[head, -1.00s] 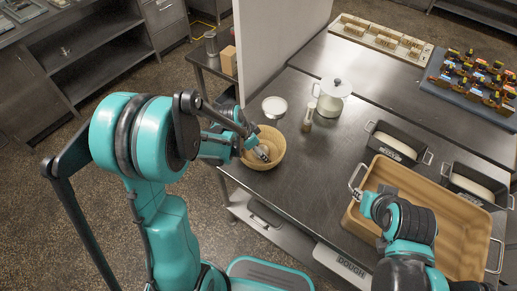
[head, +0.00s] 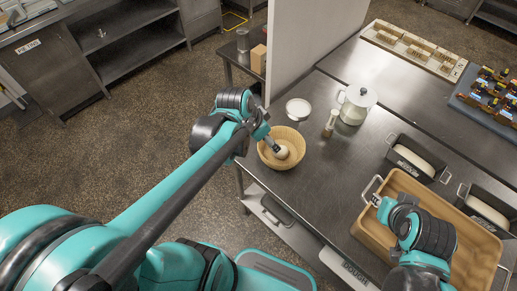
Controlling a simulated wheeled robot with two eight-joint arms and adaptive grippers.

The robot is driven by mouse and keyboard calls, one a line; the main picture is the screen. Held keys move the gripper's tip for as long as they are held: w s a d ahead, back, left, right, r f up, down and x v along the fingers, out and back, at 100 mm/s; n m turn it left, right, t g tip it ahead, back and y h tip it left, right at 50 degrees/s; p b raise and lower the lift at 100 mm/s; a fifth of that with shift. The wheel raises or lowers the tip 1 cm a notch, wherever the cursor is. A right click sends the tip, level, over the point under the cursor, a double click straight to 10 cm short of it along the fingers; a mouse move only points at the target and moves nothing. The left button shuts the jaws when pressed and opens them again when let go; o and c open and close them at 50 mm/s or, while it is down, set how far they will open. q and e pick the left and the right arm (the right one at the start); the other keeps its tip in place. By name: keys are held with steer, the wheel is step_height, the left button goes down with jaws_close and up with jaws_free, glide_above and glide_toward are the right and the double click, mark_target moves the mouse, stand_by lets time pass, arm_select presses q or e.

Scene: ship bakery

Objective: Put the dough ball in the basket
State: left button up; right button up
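The round wicker basket (head: 267,160) stands at the left edge of the steel table. The pale dough ball (head: 283,153) shows inside the basket's rim, towards its right side. My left gripper (head: 275,147) reaches into the basket from the upper left, its tips at the dough ball. Whether its fingers are closed on the ball or just touch it is too small to tell. My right gripper (head: 374,200) is at the left handle of the large tan dough tray, and its finger opening cannot be made out.
A white bowl (head: 298,109), a small jar (head: 330,123) and a lidded white pot (head: 356,102) stand behind the basket. The tan tray (head: 366,231) and black loaf tins (head: 440,178) fill the right. The table (head: 312,190) is clear between basket and tray.

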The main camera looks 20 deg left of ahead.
arm_select(q)
steer(key=s+r+n+t+y, duration=0.1)
steer(key=s+r+n+t, duration=0.1)
steer(key=s+n, duration=0.3)
steer(key=s+r, duration=0.1)
steer(key=s, duration=0.2)
steer(key=shift+s+d+r+n+t+y, duration=0.15)
steer(key=shift+s+r+n+t+y, duration=0.15)
steer(key=shift+s+t+y, duration=0.1)
steer(key=shift+f, duration=0.1)
